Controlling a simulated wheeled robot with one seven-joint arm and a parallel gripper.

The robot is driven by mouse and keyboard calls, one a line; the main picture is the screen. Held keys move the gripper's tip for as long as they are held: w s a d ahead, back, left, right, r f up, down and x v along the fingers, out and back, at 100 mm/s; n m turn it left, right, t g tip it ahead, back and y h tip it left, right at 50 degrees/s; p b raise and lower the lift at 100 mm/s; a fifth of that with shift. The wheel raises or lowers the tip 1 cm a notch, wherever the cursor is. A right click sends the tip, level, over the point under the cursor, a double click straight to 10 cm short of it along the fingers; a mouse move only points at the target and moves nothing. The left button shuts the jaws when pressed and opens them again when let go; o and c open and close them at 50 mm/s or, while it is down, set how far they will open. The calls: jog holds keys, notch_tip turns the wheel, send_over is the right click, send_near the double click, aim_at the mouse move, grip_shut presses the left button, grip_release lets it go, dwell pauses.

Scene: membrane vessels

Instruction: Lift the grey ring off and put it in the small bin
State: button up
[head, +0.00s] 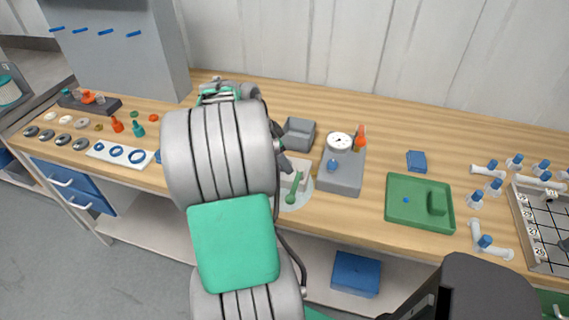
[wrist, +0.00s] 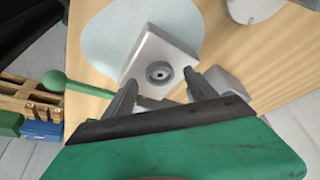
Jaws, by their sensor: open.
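The grey ring (wrist: 159,71) sits on the top face of a white block (wrist: 152,49), around a small dark-centred hole, in the wrist view. The block stands on a pale round disc (wrist: 115,28). My gripper (wrist: 161,83) is open, with one finger on each side of the ring's near side; contact cannot be told. In the head view the block (head: 294,176) is partly hidden by my arm, and the ring cannot be made out. A small grey open bin (head: 298,134) stands behind the block and looks empty.
A green ball-ended handle (head: 293,189) is beside the block. A grey unit with a round gauge (head: 341,175) stands close to its right. Farther right are a green tray (head: 418,203) and a blue block (head: 417,161). Bare wood lies behind the bin.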

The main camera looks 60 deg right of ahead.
jog(key=shift+s+d+f, duration=0.15)
jog(key=shift+d+f, duration=0.05)
jog(key=shift+f, duration=0.4)
jog(key=c, duration=1.4)
